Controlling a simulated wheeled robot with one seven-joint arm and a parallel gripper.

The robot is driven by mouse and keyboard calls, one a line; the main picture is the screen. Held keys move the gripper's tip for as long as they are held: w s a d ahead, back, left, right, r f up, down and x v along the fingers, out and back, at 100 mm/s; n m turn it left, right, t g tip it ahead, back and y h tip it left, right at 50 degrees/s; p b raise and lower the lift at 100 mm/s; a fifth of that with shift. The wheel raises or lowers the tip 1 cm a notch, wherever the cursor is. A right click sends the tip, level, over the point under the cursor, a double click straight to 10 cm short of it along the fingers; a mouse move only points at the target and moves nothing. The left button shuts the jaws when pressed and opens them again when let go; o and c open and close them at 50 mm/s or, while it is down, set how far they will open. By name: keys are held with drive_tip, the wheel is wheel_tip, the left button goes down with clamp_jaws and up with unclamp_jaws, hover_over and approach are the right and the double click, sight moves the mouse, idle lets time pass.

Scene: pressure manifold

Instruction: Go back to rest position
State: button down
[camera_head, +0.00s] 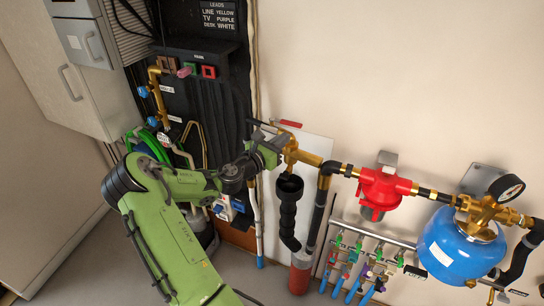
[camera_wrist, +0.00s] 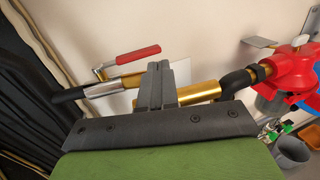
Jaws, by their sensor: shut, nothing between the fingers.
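My gripper (camera_head: 268,146) is at the end of my green arm, at the left end of the wall piping, close to the brass valve (camera_head: 291,150). I cannot tell in the head view whether they touch. In the wrist view my gripper's grey fingers (camera_wrist: 160,72) are together with nothing between them. They stand in front of the pipe run and hide part of it. The red lever handle (camera_head: 290,123) shows just above the valve; it also shows in the wrist view (camera_wrist: 131,55), left of the fingers.
A red regulator (camera_head: 381,187) and a blue tank (camera_head: 458,244) with a gauge (camera_head: 507,189) stand to the right. A black funnel-topped pipe (camera_head: 289,205) hangs below the valve. A black panel (camera_head: 210,110) and cabinets (camera_head: 70,75) are left. Bare wall (camera_head: 400,70) lies above the pipes.

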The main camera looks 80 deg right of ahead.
drive_tip(key=s+a+v, duration=0.1)
drive_tip(key=v, duration=0.7)
drive_tip(key=shift+s+f+b, duration=0.25)
drive_tip(key=shift+s+b, duration=0.1)
drive_tip(key=shift+b, duration=0.05)
